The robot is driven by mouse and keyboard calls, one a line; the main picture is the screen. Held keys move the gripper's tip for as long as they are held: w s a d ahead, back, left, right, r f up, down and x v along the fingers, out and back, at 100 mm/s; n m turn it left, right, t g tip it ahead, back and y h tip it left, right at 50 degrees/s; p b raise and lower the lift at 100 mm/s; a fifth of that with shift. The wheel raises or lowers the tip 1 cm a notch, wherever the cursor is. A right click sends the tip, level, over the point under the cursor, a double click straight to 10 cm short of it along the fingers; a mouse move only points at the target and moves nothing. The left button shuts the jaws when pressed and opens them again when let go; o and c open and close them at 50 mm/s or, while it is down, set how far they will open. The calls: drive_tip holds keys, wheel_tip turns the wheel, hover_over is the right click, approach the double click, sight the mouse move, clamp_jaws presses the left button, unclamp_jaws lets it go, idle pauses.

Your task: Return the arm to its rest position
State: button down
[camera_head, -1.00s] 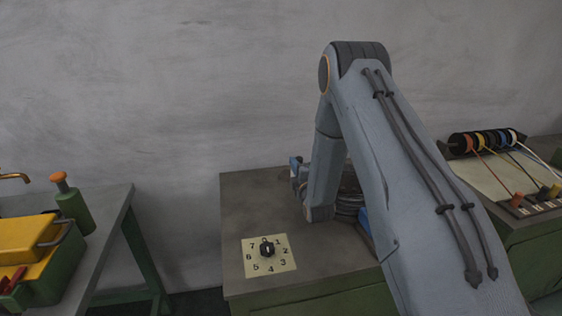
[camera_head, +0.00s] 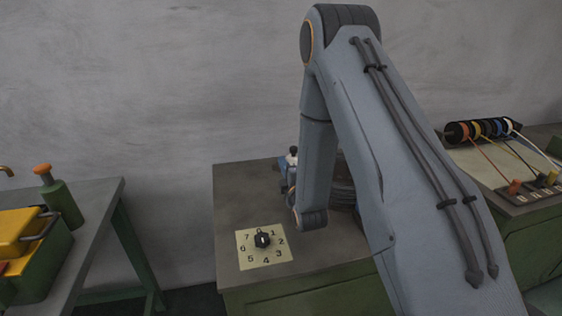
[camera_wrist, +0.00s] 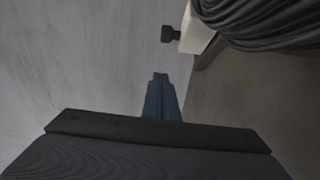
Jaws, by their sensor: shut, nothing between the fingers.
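My arm (camera_head: 390,150) rises from the lower right of the head view to a high elbow, then bends down over the middle bench (camera_head: 232,190). My gripper (camera_wrist: 160,80) shows in the wrist view as two dark blue fingers close together, shut and empty. A small white part with a black knob (camera_head: 292,155) shows just left of the forearm. A similar black knob (camera_wrist: 168,34) beside a pale block shows in the wrist view, apart from the fingers.
A numbered dial plate (camera_head: 247,258) with a black knob lies on the bench's front left. A coiled dark object (camera_head: 343,190) is partly behind the forearm. Left is a table (camera_head: 95,215) with a yellow-green box; right, a panel with wires (camera_head: 495,165). Wall behind.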

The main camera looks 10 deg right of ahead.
drive_tip(key=s+r+m+g, duration=0.1)
drive_tip(key=s+m+g, duration=0.7)
drive_tip(key=s, duration=0.9)
drive_tip(key=s+a+r+m+g, duration=0.1)
drive_tip(key=s+m+g, duration=0.8)
drive_tip(key=s, duration=0.8)
drive_tip(key=shift+s+a+r+m, duration=0.2)
drive_tip(key=shift+s+r+m, duration=0.05)
drive_tip(key=shift+r+m, duration=0.15)
